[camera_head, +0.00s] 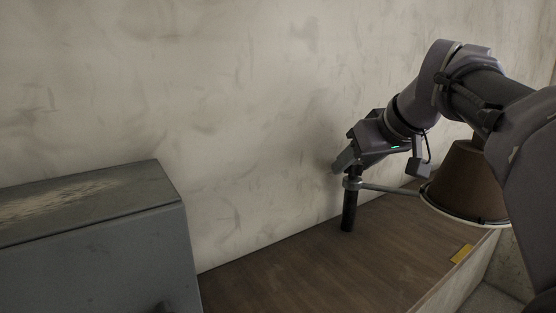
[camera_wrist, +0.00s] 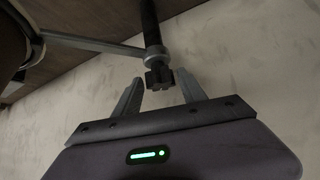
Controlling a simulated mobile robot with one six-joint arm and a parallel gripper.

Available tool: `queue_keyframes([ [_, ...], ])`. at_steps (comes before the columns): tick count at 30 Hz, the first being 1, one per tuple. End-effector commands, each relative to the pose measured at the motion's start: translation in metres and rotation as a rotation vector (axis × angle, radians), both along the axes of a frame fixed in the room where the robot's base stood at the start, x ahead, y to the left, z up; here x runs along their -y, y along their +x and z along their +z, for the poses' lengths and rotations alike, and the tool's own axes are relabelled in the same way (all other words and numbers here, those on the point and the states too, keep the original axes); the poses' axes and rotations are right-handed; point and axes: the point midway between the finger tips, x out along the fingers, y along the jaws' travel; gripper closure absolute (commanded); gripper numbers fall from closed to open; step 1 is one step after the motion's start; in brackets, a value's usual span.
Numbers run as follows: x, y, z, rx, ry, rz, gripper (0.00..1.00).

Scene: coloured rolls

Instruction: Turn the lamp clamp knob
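The lamp has a dark upright post (camera_head: 348,213) with a thin grey side rod (camera_head: 392,188) leading to a brown shade (camera_head: 462,180). In the wrist view the dark, lobed clamp knob (camera_wrist: 159,77) sits at the end of the post (camera_wrist: 150,24), beside a grey collar (camera_wrist: 156,52). My gripper (camera_head: 343,164) is over the top of the post in the head view. In the wrist view my gripper (camera_wrist: 158,79) is open, its two fingertips on either side of the knob with a visible gap at each side. The knob is hard to make out in the head view.
The lamp stands on a brown wooden top (camera_head: 300,265) against a pale, stained wall (camera_head: 250,100). A grey metal box (camera_head: 110,245) is at the left. A small yellow item (camera_head: 461,254) lies near the right edge. The wood between box and post is clear.

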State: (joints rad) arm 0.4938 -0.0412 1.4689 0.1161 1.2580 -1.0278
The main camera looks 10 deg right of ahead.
Motion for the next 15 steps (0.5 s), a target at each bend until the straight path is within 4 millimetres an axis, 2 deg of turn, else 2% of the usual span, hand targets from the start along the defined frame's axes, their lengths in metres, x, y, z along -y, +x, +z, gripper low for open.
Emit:
queue_keyframes([
  [1,-0.0001,0.0001,-0.0001,0.000,0.000,0.000,0.63],
  [6,-0.0001,0.0001,-0.0001,0.000,0.000,0.000,0.97],
  [7,-0.0002,0.0001,-0.0001,0.000,0.000,0.000,1.00],
  [11,-0.0008,0.0001,-0.0008,-0.002,-0.002,-0.021,1.00],
  [15,-0.0021,0.0004,-0.0021,-0.003,-0.002,-0.156,1.00],
])
